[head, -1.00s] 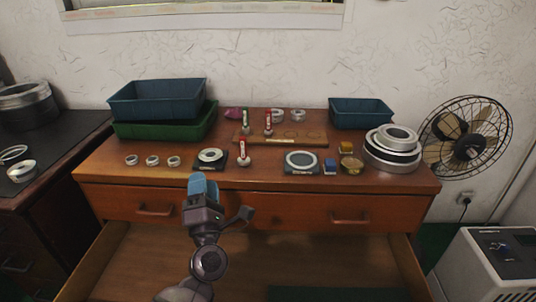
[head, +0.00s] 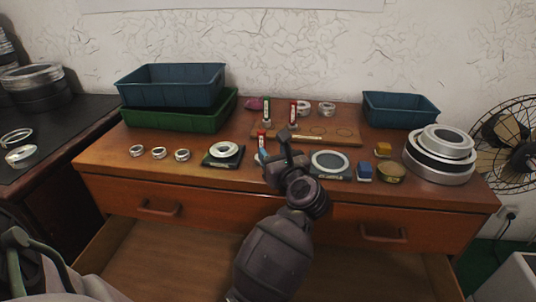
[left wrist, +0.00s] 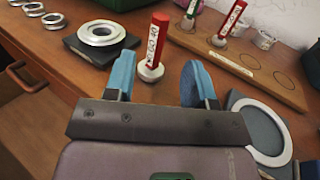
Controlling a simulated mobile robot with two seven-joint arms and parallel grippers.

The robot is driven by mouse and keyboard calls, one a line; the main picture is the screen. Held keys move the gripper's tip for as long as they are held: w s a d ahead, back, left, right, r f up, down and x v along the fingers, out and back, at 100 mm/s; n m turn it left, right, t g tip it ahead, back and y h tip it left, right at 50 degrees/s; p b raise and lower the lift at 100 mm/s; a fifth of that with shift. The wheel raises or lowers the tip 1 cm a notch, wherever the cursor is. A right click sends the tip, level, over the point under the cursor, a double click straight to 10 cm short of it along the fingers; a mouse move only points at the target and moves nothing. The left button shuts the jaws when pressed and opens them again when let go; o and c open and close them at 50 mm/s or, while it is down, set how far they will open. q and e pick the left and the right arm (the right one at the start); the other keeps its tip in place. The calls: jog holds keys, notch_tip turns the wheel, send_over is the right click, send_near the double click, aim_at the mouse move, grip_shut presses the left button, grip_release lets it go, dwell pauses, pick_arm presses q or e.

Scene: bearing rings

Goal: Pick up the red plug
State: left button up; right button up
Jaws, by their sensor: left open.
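A red plug (head: 262,139) with a white label and a pale round base stands upright on the desk top, partly hidden by my left gripper (head: 274,150) in the head view. In the left wrist view this red plug (left wrist: 154,42) stands just beyond and between the two blue fingertips. My left gripper (left wrist: 158,74) is open and empty. A second red plug (left wrist: 231,18) stands on the wooden board (left wrist: 262,80) behind, beside a green-bodied plug (left wrist: 189,14). My right gripper is not in view.
A ring on a dark pad (head: 224,151) lies left of the gripper, and a dark gauge with a pale ring (head: 329,162) lies right. Small rings (head: 158,153), a blue block (head: 364,172), stacked large rings (head: 441,155), and bins (head: 172,86) stand around. The drawer below is open.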

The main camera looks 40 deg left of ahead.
aim_at(263, 142)
pick_arm(q)
jog(key=x, duration=0.6)
jog(key=b+x, duration=0.1)
jog(key=x, duration=0.1)
jog(key=shift+a+f, duration=0.15)
jog(key=shift+f, duration=0.25)
jog(key=shift+w+a+r, duration=0.1)
jog(key=shift+w+a, duration=0.1)
jog(key=shift+a, duration=0.3)
jog(key=shift+r, duration=0.1)
grip_shut()
